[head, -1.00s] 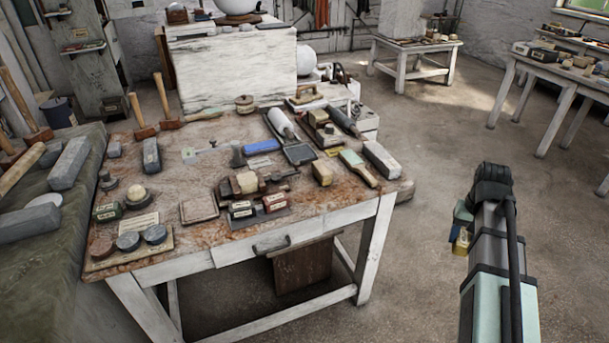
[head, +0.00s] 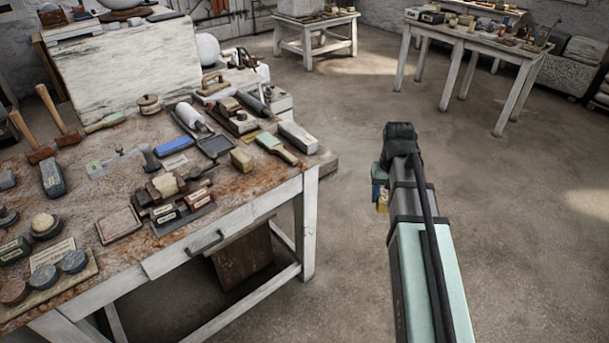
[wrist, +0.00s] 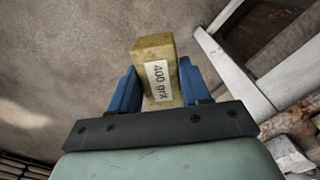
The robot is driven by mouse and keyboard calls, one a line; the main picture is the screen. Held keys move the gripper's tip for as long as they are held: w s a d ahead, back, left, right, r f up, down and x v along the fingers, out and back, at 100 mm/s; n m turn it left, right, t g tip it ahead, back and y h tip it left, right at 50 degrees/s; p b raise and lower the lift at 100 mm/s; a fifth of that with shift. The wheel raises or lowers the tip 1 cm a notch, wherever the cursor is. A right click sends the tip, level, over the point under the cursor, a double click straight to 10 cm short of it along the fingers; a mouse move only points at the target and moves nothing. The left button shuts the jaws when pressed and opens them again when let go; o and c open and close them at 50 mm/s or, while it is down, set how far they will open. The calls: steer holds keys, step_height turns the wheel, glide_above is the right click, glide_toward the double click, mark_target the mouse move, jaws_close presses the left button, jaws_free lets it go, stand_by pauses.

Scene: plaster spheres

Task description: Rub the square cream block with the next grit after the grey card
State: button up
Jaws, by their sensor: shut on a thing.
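My gripper (head: 379,188) is shut on a yellowish block, which shows as a small patch (head: 382,203) in the head view. In the wrist view the block (wrist: 150,47) sits between the blue fingers (wrist: 156,88) and carries a white "400 grit" label. The gripper is over open floor, right of the worktable (head: 100,190) and apart from it. A flat, square, pale cream-brown block (head: 119,224) lies near the table's front. Small dark labelled blocks (head: 166,214) sit on a tray beside it. I cannot pick out the grey card with certainty.
Round discs (head: 73,262) lie on a board at the table's front left. Brushes, trowels and loose blocks crowd the table's right half. Two other tables (head: 315,22) (head: 475,38) stand at the back. The floor between is clear.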

steer(key=shift+a, duration=0.1)
steer(key=s+a+r+n, duration=0.1)
steer(key=a+r+n, duration=0.2)
steer(key=a, duration=1.5)
steer(key=s+a+r+n, duration=0.2)
steer(key=a+r+n, duration=0.1)
steer(key=a, duration=1.4)
steer(key=s+a+r+n, duration=0.2)
steer(key=a+r, duration=0.1)
steer(key=a, duration=1.5)
steer(key=shift+s+a+n, duration=0.15)
steer(key=shift+a+n, duration=0.2)
steer(key=shift+n, duration=0.05)
steer(key=shift+w+a+r, duration=1.8)
steer(key=shift+a+r, duration=0.1)
steer(key=shift+a, duration=2.8)
steer(key=shift+f, duration=3.35)
steer(key=shift+f, duration=0.25)
